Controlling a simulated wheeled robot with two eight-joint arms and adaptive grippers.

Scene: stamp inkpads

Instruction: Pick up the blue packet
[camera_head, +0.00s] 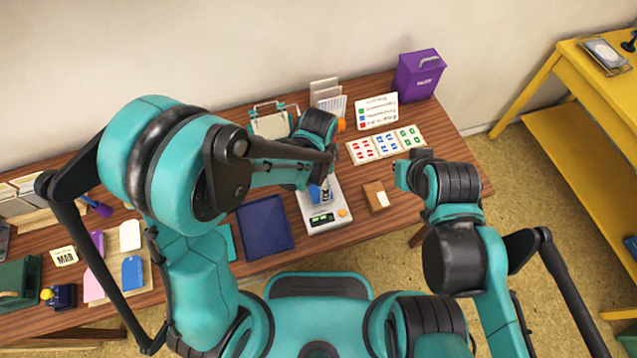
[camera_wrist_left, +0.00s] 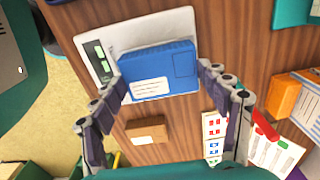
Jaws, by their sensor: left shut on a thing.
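The blue packet (camera_wrist_left: 160,70) is a flat blue block with a white label. It is between the fingertips of my left gripper (camera_wrist_left: 162,72), which is shut on it by its two sides. In the head view the packet (camera_head: 316,194) shows only in part below my left gripper (camera_head: 320,184), at the white scale (camera_head: 331,217) with a green display. The scale also shows in the wrist view (camera_wrist_left: 120,38), behind the packet; I cannot tell whether the packet touches it. My right gripper (camera_head: 402,175) is at the table's right side, its fingers not clearly seen.
A brown box (camera_head: 374,194) with a white label lies right of the scale, and a dark blue tray (camera_head: 264,227) left of it. Coloured tags (camera_head: 132,272) lie at left.

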